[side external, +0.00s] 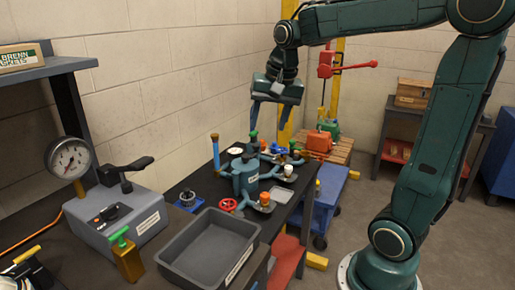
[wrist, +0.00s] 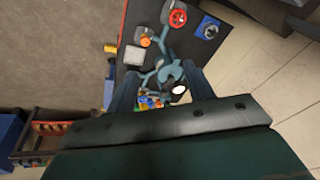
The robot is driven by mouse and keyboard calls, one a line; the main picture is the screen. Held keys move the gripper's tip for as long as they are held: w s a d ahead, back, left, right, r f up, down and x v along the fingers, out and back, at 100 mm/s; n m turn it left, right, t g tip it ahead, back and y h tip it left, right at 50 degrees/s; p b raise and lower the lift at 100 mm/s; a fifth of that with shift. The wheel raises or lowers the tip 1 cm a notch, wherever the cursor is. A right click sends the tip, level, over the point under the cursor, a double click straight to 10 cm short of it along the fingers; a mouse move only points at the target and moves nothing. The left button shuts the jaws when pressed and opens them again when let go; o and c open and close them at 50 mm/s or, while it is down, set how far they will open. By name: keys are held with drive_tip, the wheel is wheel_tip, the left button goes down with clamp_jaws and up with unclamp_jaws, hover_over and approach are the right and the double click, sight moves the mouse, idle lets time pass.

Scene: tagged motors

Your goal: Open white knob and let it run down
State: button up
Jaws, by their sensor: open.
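A teal manifold (side external: 246,180) with branching pipes and several coloured knobs stands on the dark bench. A small white knob-like part (side external: 288,169) sits on its right side. A white round disc (side external: 235,150) lies at its back left, and a white disc also shows between the fingers in the wrist view (wrist: 179,89). I cannot tell for sure which white part is the white knob. My gripper (side external: 272,112) is open and empty, above the back of the manifold, touching nothing. In the wrist view, my gripper (wrist: 162,85) has its fingers spread, with the manifold beyond them.
A red handwheel (side external: 228,229) and an orange knob (side external: 264,198) sit at the manifold's front. A grey tray (side external: 205,248) is in front. A gauge box (side external: 115,215) stands left, and a copper-topped post (side external: 215,150) rises behind. A blue cart (side external: 320,205) is at right. Air around my gripper is clear.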

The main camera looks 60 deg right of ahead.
drive_tip(key=w+d+f+m+g, duration=0.1)
drive_tip(key=w+d+f+m, duration=0.2)
drive_tip(key=w+d+m, duration=0.35)
drive_tip(key=m+g+y, duration=0.1)
drive_tip(key=m+g, duration=0.1)
drive_tip(key=m, duration=0.7)
hover_over(289, 167)
wheel_tip(289, 167, down, 12)
drive_tip(key=shift+w+f, duration=0.15)
drive_tip(key=shift+f, duration=0.05)
drive_tip(key=shift+f, duration=0.1)
wheel_tip(289, 167, down, 14)
drive_tip(key=shift+r, duration=0.2)
